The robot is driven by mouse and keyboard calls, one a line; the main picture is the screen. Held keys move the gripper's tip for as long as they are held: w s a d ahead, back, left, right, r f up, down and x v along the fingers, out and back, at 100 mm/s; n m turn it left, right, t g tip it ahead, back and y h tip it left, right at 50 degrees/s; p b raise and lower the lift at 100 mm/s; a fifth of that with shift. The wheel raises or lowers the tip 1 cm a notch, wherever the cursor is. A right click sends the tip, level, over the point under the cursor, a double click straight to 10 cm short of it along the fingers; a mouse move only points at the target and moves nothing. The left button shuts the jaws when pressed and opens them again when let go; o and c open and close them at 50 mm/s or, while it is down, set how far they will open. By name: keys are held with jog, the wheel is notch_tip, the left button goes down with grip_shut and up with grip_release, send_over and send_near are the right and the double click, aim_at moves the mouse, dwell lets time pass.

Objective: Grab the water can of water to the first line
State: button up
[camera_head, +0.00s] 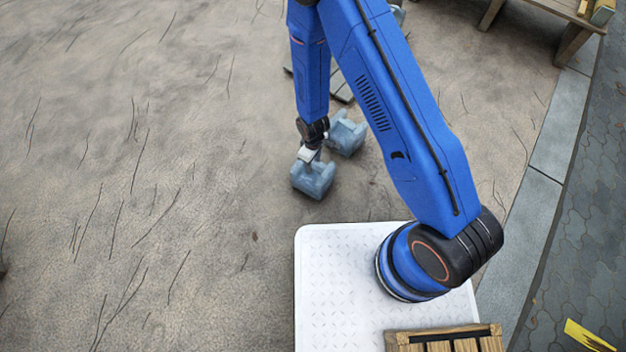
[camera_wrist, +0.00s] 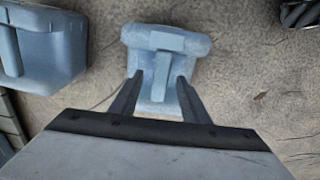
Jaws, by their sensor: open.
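Two pale blue water cans stand on the ground. The nearer can (camera_head: 313,178) is under my gripper (camera_head: 309,158); the other can (camera_head: 346,134) is just behind it to the right. In the wrist view, the nearer can (camera_wrist: 165,50) is ahead of my gripper (camera_wrist: 157,84), with its handle between the two open fingers. I cannot tell whether the fingers touch it. The other can (camera_wrist: 42,48) is at the left edge of the wrist view, partly cut off. No water level or line can be made out on either can.
My white platform with a wooden crate (camera_head: 445,340) is at the bottom. Dark slats (camera_head: 342,88) lie behind the cans. A wooden bench (camera_head: 570,30) stands at top right, beside a stone curb (camera_head: 535,215). The ground at left is clear.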

aim_at(313, 166)
jog(key=shift+s+f, duration=0.1)
jog(key=shift+f, duration=1.5)
grip_shut()
